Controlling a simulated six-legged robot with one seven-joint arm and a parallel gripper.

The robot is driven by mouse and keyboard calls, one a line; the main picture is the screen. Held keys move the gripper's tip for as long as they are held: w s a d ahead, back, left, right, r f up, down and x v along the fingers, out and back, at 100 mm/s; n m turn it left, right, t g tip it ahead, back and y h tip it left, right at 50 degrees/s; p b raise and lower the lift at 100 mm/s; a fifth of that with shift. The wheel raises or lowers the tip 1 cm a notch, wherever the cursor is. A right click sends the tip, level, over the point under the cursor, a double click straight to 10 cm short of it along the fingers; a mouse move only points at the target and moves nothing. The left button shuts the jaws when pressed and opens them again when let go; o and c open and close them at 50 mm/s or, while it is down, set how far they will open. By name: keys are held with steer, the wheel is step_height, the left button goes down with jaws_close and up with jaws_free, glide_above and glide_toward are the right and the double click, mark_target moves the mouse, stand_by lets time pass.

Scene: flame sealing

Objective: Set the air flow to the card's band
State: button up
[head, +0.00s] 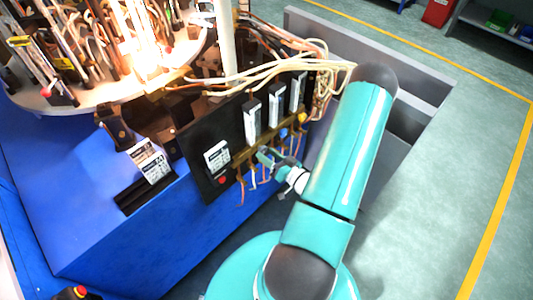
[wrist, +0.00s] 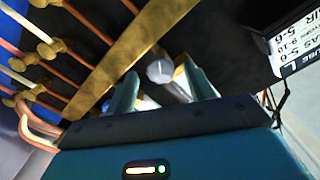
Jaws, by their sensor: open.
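Three white flow tubes stand on the black panel (head: 205,180), the left one (head: 251,122) nearest my gripper. Below them, a blue knob (head: 283,133) and a yellow-orange knob (head: 302,117) show along a brass bar. My gripper (head: 264,156) is open at the left end of this row. In the wrist view, a grey round knob (wrist: 160,70) shows between and beyond the fingers; I cannot tell whether they touch it. A card (wrist: 296,38) at upper right is cut off; it reads "5-6", "9-10" and "5-6" in part. A white card (head: 217,156) is on the panel.
Brass bar (wrist: 125,65) and hoses run close beside my gripper. More cards (head: 149,161) stand on the blue bench (head: 90,225). A bright lit turntable (head: 95,95) with rods and tubes is behind at upper left. Open floor (head: 450,170) lies to the right.

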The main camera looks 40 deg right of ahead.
steer(key=s, duration=1.2)
steer(key=shift+s+d, duration=0.15)
steer(key=shift+d, duration=0.05)
